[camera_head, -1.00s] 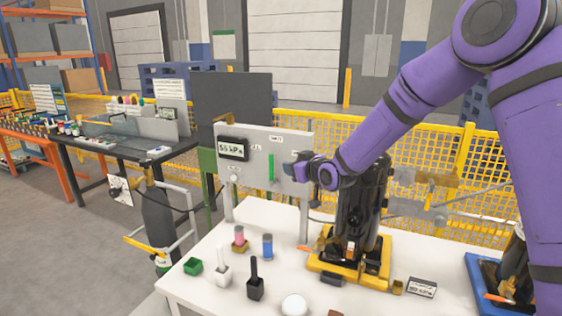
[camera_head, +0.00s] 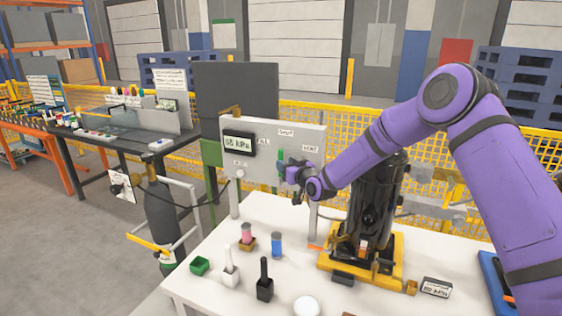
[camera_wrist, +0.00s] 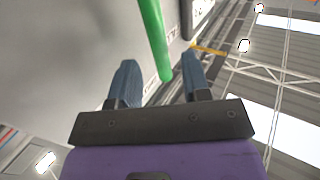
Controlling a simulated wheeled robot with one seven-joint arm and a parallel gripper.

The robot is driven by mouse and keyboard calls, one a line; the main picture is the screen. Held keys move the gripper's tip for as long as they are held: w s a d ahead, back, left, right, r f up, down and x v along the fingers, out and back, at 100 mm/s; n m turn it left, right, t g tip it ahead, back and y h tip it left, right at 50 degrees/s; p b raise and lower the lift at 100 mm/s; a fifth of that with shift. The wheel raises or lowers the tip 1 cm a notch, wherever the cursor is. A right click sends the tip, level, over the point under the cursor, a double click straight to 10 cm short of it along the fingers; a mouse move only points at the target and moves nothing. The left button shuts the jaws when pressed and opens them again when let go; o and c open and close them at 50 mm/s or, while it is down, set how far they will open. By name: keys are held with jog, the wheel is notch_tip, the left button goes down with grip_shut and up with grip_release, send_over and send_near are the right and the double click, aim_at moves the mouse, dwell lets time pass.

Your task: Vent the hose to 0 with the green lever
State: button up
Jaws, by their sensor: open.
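The green lever (camera_head: 281,162) stands on the upright grey panel (camera_head: 262,132), with labels reading SHUT above it and VENT to its right. The panel's display (camera_head: 238,145) appears to read 55 kPa. My gripper (camera_head: 293,172) is at the panel, just right of the lever. In the wrist view the green lever (camera_wrist: 152,40) reaches down so that its lower end lies between the two blue fingertips of my gripper (camera_wrist: 160,78). The fingers are open, with a gap on both sides of the lever. I cannot tell whether either finger touches it.
A black cylinder on a yellow base (camera_head: 335,268) stands on the white table (camera_head: 212,290) below my arm. A blue-capped jar (camera_head: 276,244), a black-handled tool (camera_head: 264,282) and a white-handled tool (camera_head: 230,268) stand at the front left. A gas bottle (camera_head: 162,220) stands left of the table.

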aim_at(280, 180)
jog(key=shift+x, duration=2.05)
grip_shut()
